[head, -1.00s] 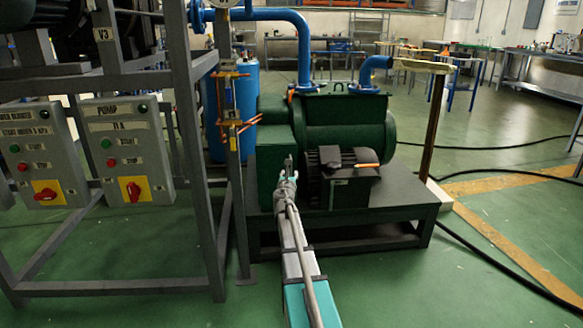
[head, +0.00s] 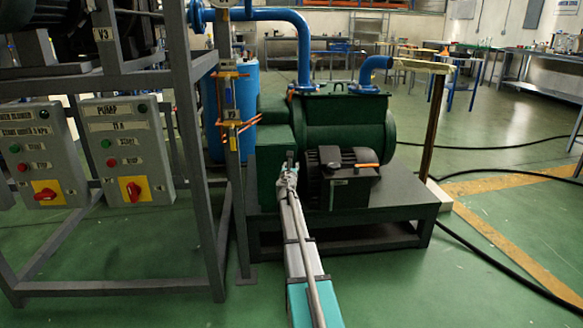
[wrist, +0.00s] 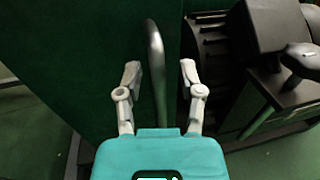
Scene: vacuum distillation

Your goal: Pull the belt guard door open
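The belt guard (head: 272,178) is a dark green box at the left end of the green pump. Its flat green panel fills the left of the wrist view (wrist: 85,60), and I see no gap that shows the door ajar. A grey curved bar handle (wrist: 156,60) stands out from the panel. My gripper (wrist: 160,70) is open, with one pale finger on each side of the handle and visible space at both sides. In the head view my gripper (head: 290,160) is in front of the guard's right part and hides some of it.
The black motor (head: 342,178) is close to the right of my gripper on the dark pump base (head: 400,205). A grey frame post (head: 236,190) stands left of the guard. Green floor in front is clear.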

